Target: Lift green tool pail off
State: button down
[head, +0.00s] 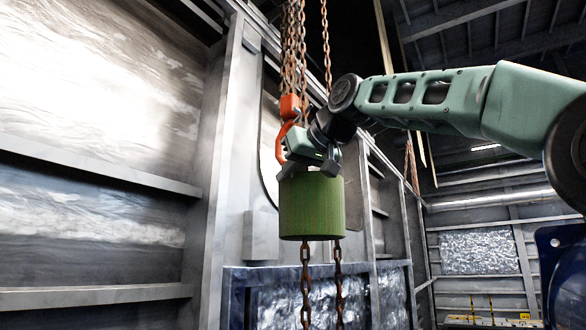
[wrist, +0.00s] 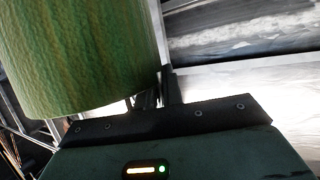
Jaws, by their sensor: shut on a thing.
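The green tool pail (head: 312,208) hangs in the air in the head view, upright, just below my gripper (head: 308,168). An orange hook (head: 281,140) hangs on rusty chains beside my gripper, at its left. My gripper is shut at the top of the pail; the fingertips and the part they grip are partly hidden. In the wrist view the pail (wrist: 80,55) fills the upper left, close to the dark gripper body. I cannot tell whether the hook still touches the pail's handle.
Rusty chains (head: 305,285) hang below and behind the pail. A grey metal wall with ledges (head: 95,165) stands at the left. A blue-framed panel (head: 235,300) is below the pail. Open room lies at the right, towards a far wall (head: 480,250).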

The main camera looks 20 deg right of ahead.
jog(key=shift+r+p+x, duration=0.2)
jog(key=shift+p+x, duration=0.1)
jog(key=shift+x, duration=0.5)
jog(key=shift+r+p+x, duration=0.15)
jog(key=shift+p+x, duration=0.1)
jog(key=shift+x, duration=0.5)
jog(key=shift+r+p+x, duration=0.15)
jog(key=shift+p+x, duration=0.2)
jog(key=shift+x, duration=0.7)
jog(key=shift+r+p+x, duration=0.15)
jog(key=shift+p+x, duration=0.2)
jog(key=shift+x, duration=0.75)
jog(key=shift+w+a, duration=0.1)
jog(key=shift+r, duration=0.15)
jog(key=shift+s+d+r+p, duration=0.15)
jog(key=shift+d+r+p, duration=0.1)
jog(key=shift+r+p, duration=0.2)
jog(key=shift+s+d+r+p, duration=0.15)
jog(key=shift+d+r+p, duration=0.1)
jog(key=shift+r+p, duration=0.2)
jog(key=shift+s+d, duration=0.1)
jog(key=shift+s, duration=0.05)
jog(key=shift+s+d+r+b, duration=0.15)
jog(key=shift+s+d+b, duration=0.8)
jog(key=shift+s, duration=0.35)
jog(key=shift+s+d, duration=0.1)
